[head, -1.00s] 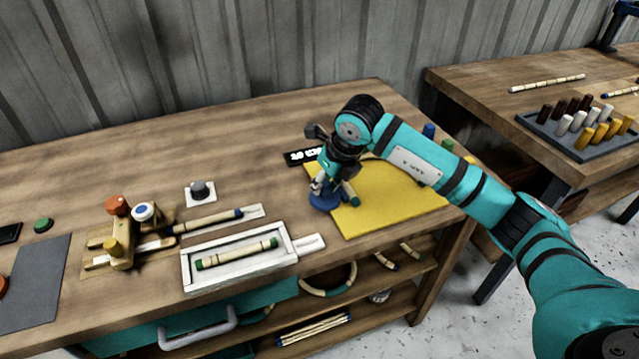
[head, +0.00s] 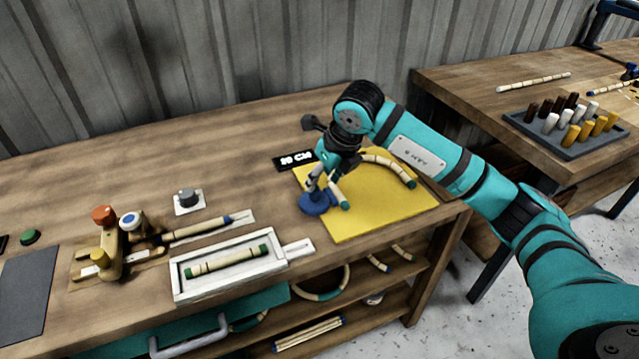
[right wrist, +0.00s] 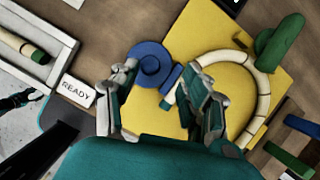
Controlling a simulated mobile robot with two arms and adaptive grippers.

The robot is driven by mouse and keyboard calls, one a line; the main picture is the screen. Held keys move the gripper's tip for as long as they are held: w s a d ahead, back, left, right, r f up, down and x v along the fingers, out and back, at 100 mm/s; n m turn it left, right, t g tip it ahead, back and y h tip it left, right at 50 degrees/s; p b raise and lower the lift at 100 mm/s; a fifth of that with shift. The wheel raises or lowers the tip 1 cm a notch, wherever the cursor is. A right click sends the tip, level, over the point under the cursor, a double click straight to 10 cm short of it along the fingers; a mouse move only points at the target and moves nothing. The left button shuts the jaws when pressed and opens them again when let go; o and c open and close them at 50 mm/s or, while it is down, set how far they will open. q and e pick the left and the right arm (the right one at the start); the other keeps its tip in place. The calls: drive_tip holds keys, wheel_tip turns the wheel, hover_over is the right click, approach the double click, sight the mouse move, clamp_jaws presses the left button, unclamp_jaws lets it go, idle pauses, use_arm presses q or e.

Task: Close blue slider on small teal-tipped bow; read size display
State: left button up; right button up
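The small bow (head: 395,168) lies curved on the yellow mat (head: 370,215), pale with teal ends; it also shows in the right wrist view (right wrist: 262,88). The blue slider (head: 314,204), with a round base, stands at the mat's left edge; the right wrist view shows its disc (right wrist: 150,62) and a short blue bar. My right gripper (head: 325,181) is low over it. Its fingers (right wrist: 165,75) are apart, around the bar and one bow tip, with no clear grip. The black size display (head: 294,160) appears to read "20 CM". My left gripper is out of view.
A white tray (head: 178,284) with a green-tipped rattan piece is left of the mat. A wooden jig (head: 112,250) with coloured knobs stands farther left. A peg rack (head: 565,140) is on the right table. The back of the bench is clear.

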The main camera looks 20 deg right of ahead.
drive_tip(key=v, duration=0.8)
drive_tip(key=shift+r, duration=0.2)
drive_tip(key=shift+s, duration=0.1)
